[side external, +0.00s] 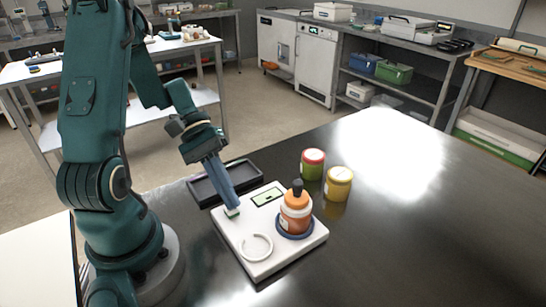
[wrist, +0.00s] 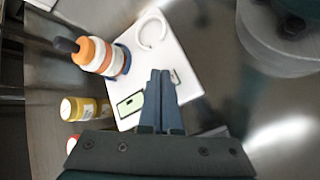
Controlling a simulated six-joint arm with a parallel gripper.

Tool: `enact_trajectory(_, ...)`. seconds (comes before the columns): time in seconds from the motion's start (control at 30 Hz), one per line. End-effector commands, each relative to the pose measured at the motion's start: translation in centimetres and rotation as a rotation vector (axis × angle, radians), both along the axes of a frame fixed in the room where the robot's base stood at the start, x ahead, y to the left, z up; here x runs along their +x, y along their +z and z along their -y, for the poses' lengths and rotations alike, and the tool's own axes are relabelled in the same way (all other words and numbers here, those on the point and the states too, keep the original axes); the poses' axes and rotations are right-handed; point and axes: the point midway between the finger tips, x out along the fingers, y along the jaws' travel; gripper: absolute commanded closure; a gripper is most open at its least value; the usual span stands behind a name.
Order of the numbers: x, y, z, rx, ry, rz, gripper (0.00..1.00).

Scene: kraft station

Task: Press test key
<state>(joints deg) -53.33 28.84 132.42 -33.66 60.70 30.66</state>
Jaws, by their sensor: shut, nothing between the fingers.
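A white test device (side external: 262,272) lies flat on the dark table, with a small display (side external: 268,197) on top. A small green key (side external: 232,213) is at its left edge. My gripper (side external: 231,206) is shut and empty, pointing down with its fingertips right at the key; I cannot tell whether they touch or press it. In the wrist view my gripper (wrist: 160,72) covers part of the device, and a small part of the key (wrist: 174,77) seems to show beside the fingertips. An orange bottle (side external: 296,212) with a white label and dark top stands in a blue ring on the device.
A pale open ring (side external: 257,247) is on the device's near part. A dark tray (side external: 203,192) lies behind it. A red-lidded green jar (side external: 313,165) and a yellow jar (side external: 338,185) stand behind to the right. The table's right side (side external: 440,230) is clear.

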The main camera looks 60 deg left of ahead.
Motion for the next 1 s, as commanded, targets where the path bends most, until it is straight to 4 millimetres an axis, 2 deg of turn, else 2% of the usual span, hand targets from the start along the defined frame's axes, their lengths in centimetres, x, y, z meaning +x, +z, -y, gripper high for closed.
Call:
enact_trajectory(0.7, 0.0, -0.5, 0.0, 0.000, 0.000, 0.000, 1.00)
enact_trajectory(1.0, 0.0, 0.5, -0.1, 0.003, 0.000, 0.002, 1.00)
